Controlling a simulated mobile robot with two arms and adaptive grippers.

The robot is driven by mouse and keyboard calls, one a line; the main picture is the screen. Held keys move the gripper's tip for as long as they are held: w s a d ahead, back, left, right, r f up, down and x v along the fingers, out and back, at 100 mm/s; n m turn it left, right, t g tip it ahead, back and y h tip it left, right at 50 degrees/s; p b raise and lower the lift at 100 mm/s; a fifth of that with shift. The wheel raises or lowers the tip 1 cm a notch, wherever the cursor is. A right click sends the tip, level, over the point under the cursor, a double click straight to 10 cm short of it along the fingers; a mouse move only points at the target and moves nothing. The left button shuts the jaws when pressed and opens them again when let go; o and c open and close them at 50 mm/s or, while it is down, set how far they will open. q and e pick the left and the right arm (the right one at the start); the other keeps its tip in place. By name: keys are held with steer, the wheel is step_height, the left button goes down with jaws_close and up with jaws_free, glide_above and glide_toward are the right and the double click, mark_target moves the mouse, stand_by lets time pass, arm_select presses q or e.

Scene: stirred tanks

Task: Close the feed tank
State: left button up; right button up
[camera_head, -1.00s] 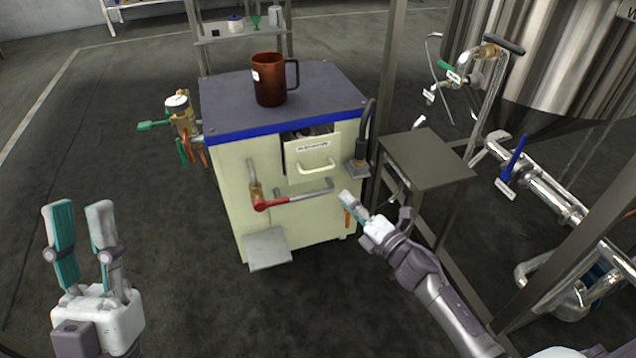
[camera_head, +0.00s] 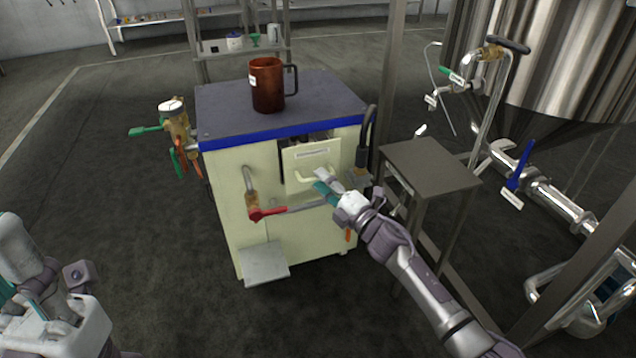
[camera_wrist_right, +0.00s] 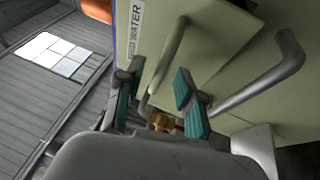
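The feed tank is the pale cabinet (camera_head: 235,215) with a dark top and blue edge. Its front panel (camera_head: 308,157) with a label and a handle (camera_head: 303,178) stands out, and a dark gap shows above it. The right wrist view reads "WATER" on the panel (camera_wrist_right: 150,60). My right gripper (camera_head: 325,182) is at the handle. In the right wrist view the gripper (camera_wrist_right: 158,98) is open, fingers apart, with the panel handle (camera_wrist_right: 165,60) passing between them. My left gripper (camera_head: 45,285) is at the lower left, partly cut off, clear of the tank.
A brown mug (camera_head: 267,85) stands on the cabinet top. A red-handled valve (camera_head: 262,213) and pipe are just below the panel. A grey side table (camera_head: 430,165) and steel post are right of the tank. Floor at left is clear.

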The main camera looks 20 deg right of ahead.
steer(key=shift+x, duration=1)
jaws_close()
